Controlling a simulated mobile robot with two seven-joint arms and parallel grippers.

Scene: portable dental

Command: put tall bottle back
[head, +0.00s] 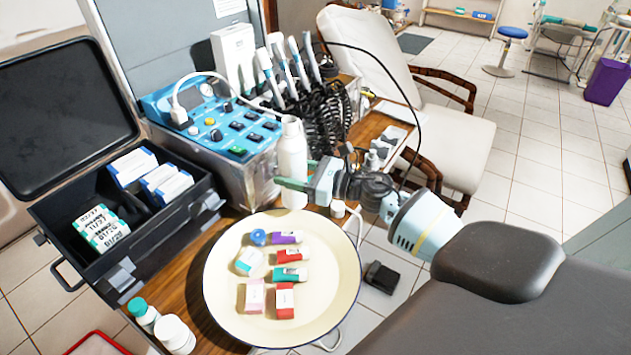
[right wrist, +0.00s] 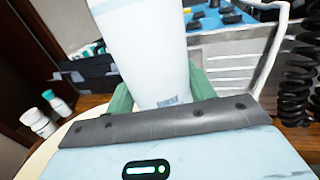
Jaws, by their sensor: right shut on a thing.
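The tall bottle (head: 292,150) is white and stands upright between the blue dental unit and the round plate. My right gripper (head: 293,186) comes in from the right, with its green fingers shut around the bottle's lower part. In the right wrist view the bottle (right wrist: 150,50) rises between the two green fingers, and its top is out of the picture. Whether its base touches the table is hard to tell. My left gripper is not in view.
A cream plate (head: 222,300) with several small boxes lies in front of the bottle. The dental unit (head: 225,165) with handpieces and coiled cords stands behind. An open black case (head: 130,245) is at left. Small bottles (head: 174,335) stand at front left. A grey padded chair (head: 500,262) is at right.

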